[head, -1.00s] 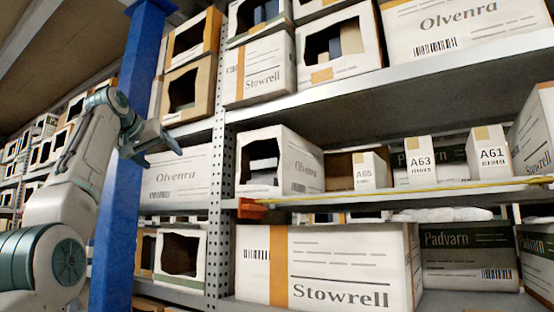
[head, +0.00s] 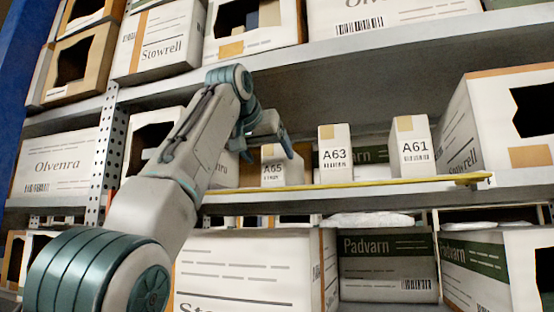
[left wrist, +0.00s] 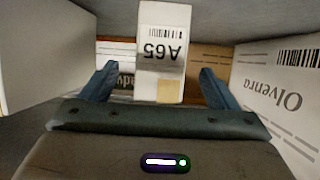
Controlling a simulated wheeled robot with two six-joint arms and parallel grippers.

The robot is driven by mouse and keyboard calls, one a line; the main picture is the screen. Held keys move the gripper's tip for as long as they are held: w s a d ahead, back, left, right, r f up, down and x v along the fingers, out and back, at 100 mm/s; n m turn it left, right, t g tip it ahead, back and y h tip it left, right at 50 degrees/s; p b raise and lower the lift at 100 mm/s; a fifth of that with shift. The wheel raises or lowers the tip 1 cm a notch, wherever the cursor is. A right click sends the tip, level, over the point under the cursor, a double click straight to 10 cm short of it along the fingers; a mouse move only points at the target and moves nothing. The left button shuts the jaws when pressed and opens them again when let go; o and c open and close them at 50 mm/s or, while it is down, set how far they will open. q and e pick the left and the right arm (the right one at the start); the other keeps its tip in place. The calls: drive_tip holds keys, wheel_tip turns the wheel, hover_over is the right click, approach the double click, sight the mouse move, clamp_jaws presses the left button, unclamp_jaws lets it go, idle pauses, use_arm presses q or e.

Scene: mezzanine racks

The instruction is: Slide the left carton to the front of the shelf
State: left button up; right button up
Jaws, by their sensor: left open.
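The left carton, a small white box marked A65 with a tan tape patch (head: 283,168), stands upright on the middle shelf (head: 330,198). My left gripper (head: 287,140) is at shelf height by this carton, partly in front of the larger box behind. In the left wrist view, the A65 carton (left wrist: 162,50) appears upside down, between the lines of the two open blue-grey fingers, with a gap on each side. I cannot tell whether the fingertips reach past its front face. Cartons A63 (head: 336,155) and A61 (head: 410,147) stand to its right. My right gripper is not in view.
A yellow bar (head: 350,187) runs along the shelf's front edge. A large open white box (head: 155,135) is left of A65, partly behind my arm. A big carton (head: 470,130) stands at the right. An Olvenra box (left wrist: 285,95) shows in the left wrist view.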

sight(272, 160)
use_arm(q)
drive_tip(key=shift+w+r, duration=0.1)
drive_tip(key=shift+w, duration=0.15)
drive_tip(key=v, duration=0.4)
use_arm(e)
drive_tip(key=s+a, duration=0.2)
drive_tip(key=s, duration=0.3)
use_arm(q)
drive_tip(key=p+x, duration=0.4)
drive_tip(key=x, duration=0.4)
drive_tip(key=shift+w, duration=0.3)
drive_tip(key=shift+p+x, duration=1.1)
drive_tip(key=shift+x, duration=0.55)
drive_tip(key=shift+s, duration=0.15)
drive_tip(key=c, duration=1.1)
drive_tip(key=shift+c, duration=1.1)
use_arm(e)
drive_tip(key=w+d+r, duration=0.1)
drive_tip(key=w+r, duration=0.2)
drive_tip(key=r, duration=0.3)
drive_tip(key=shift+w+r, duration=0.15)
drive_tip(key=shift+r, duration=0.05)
